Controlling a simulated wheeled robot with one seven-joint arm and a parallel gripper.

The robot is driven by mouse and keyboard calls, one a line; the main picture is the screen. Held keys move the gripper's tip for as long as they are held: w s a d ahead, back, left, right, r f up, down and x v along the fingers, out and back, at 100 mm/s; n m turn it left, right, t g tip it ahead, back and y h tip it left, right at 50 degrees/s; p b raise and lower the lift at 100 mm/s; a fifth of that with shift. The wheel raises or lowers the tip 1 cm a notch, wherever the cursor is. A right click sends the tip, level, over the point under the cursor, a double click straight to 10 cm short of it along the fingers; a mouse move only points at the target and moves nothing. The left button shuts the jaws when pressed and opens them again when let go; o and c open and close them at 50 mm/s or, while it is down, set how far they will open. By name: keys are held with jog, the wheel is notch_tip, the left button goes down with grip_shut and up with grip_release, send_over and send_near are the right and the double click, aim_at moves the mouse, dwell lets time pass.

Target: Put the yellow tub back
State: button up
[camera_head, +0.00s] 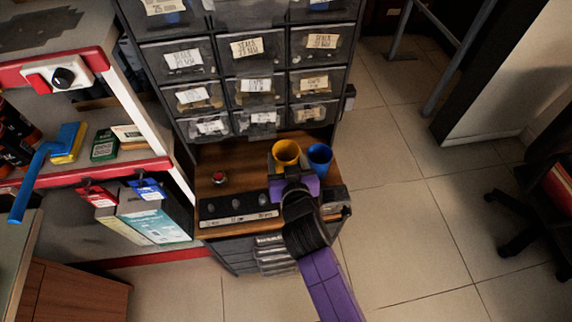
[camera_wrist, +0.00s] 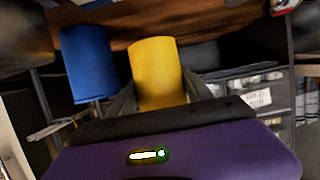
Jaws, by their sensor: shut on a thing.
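The yellow tub (camera_head: 286,151) is at the right part of the wooden counter in the head view, its open top facing up. My gripper (camera_head: 288,171) is shut on it, with a finger on either side in the wrist view (camera_wrist: 160,98). The yellow tub also shows in the wrist view (camera_wrist: 156,65). I cannot tell whether its base touches the counter. A blue tub (camera_head: 320,155) stands close to its right in the head view. In the wrist view the blue tub (camera_wrist: 86,62) is on the left, with a small gap between them.
A drawer cabinet (camera_head: 257,86) with labelled bins rises behind the wooden counter (camera_head: 215,160). A red button (camera_head: 219,178) and a dark panel with knobs (camera_head: 238,210) are on the counter's left and front. A shelf (camera_head: 130,165) stands left. Open floor lies right.

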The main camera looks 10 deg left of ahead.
aim_at(285, 160)
notch_tip(285, 160, down, 3)
jog(key=shift+r, duration=0.1)
jog(key=shift+w+f, duration=0.2)
jog(key=shift+f, duration=0.2)
jog(key=shift+f+b, duration=0.2)
jog(key=shift+b, duration=0.2)
jog(key=o, duration=1.1)
jog(key=shift+c, duration=0.2)
jog(key=shift+r, duration=0.1)
